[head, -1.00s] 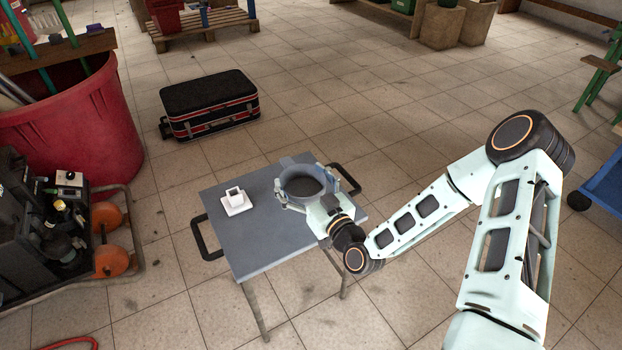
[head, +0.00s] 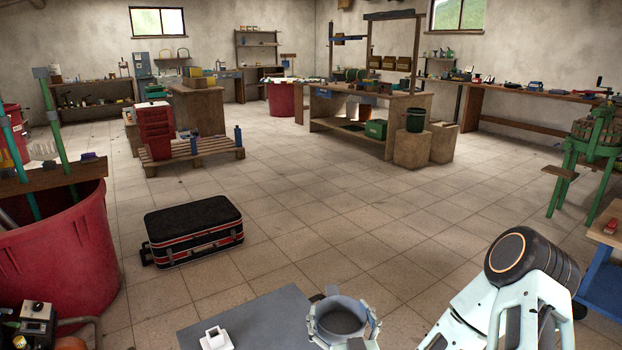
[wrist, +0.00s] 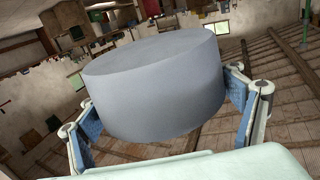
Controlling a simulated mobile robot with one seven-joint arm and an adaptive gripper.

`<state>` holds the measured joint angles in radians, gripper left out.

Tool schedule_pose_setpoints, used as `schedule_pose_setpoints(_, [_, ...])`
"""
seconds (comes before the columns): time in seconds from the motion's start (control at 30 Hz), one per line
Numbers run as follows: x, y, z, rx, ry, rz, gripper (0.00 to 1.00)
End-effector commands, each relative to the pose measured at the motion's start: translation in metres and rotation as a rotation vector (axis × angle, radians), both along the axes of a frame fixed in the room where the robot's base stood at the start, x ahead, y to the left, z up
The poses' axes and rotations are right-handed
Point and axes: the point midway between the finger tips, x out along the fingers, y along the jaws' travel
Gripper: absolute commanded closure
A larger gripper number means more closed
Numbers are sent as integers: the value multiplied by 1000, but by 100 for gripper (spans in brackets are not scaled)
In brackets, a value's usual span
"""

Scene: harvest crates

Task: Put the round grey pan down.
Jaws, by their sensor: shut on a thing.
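The round grey pan (head: 340,318) is at the bottom of the head view, over the right part of a small grey table (head: 265,318). My gripper (wrist: 162,112) is shut on it, with a blue-padded finger on each side of its wall. In the wrist view the pan (wrist: 155,85) fills the middle as a smooth grey drum. I cannot tell whether the pan touches the table top. The lower part of the table is cut off by the picture edge.
A small white block-like item (head: 216,338) sits on the table left of the pan. A black and red case (head: 193,230) lies on the floor behind. A large red tub (head: 60,255) stands at left. The tiled floor between the case and the far benches is mostly clear.

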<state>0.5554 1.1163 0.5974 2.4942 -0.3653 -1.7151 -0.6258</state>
Motion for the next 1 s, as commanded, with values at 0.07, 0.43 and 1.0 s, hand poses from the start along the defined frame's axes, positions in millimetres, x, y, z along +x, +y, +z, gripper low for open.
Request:
schedule_pose_setpoints(0.07, [1, -25, 2, -2, -4, -53, 43])
schedule_pose_setpoints(0.43, [0, -75, 23, -4, -12, -165, 43])
schedule_pose_setpoints(1.0, [0, -74, 118, -4, -12, -163, 43])
